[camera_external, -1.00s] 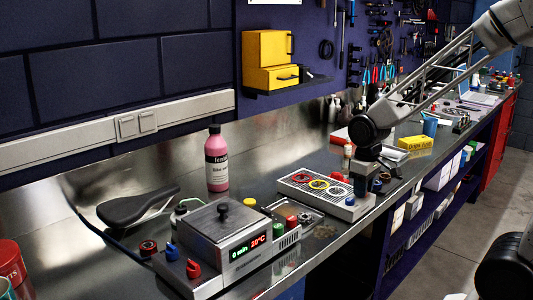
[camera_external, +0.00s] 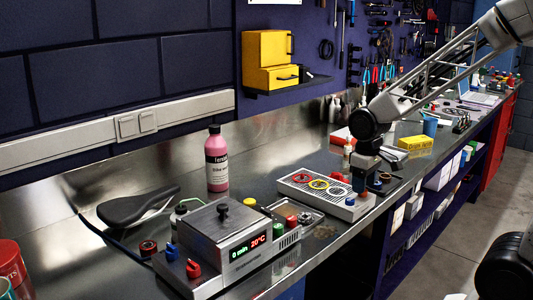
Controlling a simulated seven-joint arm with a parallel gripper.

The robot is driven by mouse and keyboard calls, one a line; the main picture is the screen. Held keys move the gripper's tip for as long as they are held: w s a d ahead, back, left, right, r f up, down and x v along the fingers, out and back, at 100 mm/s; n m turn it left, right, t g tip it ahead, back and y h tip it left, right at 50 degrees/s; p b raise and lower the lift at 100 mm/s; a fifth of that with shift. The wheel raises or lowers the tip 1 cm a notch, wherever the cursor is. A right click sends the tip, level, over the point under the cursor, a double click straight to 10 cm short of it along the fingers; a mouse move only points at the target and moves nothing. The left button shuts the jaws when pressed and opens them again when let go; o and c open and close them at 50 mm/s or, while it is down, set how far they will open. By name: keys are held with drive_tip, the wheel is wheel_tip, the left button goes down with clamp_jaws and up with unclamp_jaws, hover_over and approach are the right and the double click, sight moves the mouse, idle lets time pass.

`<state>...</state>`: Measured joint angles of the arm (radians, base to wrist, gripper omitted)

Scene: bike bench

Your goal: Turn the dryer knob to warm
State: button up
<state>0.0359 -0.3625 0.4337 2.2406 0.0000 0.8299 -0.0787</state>
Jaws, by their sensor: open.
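A grey box-shaped unit with a lid and black top knob, which looks like the dryer (camera_external: 218,233), stands at the front left of the bench. Its display reads 0 min and 20°C. A blue knob (camera_external: 171,252) and a red knob (camera_external: 193,269) sit on its left front panel. Their markings are too small to read. My gripper (camera_external: 360,183) is open and points down at the right end of a pale slotted unit, well to the right of the dryer. Its fingertips are small and dark, and I cannot tell whether they touch anything.
The pale slotted unit (camera_external: 312,192) carries red, yellow and black rings. A pink bottle (camera_external: 217,163) and a black saddle (camera_external: 138,206) stand behind the dryer. Small coloured parts (camera_external: 291,221) crowd its right side. A yellow box (camera_external: 415,142) lies farther back.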

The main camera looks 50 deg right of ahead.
drive_tip(key=shift+r, duration=3.05)
drive_tip(key=s+r+t, duration=0.1)
drive_tip(key=s+r, duration=0.2)
drive_tip(key=s, duration=0.4)
drive_tip(key=s+a+r+t, duration=0.1)
drive_tip(key=s+r, duration=0.2)
drive_tip(key=s, duration=0.5)
drive_tip(key=shift+r+m+t, duration=0.3)
drive_tip(key=shift+r, duration=0.05)
drive_tip(key=shift+a, duration=0.1)
drive_tip(key=shift+c, duration=0.5)
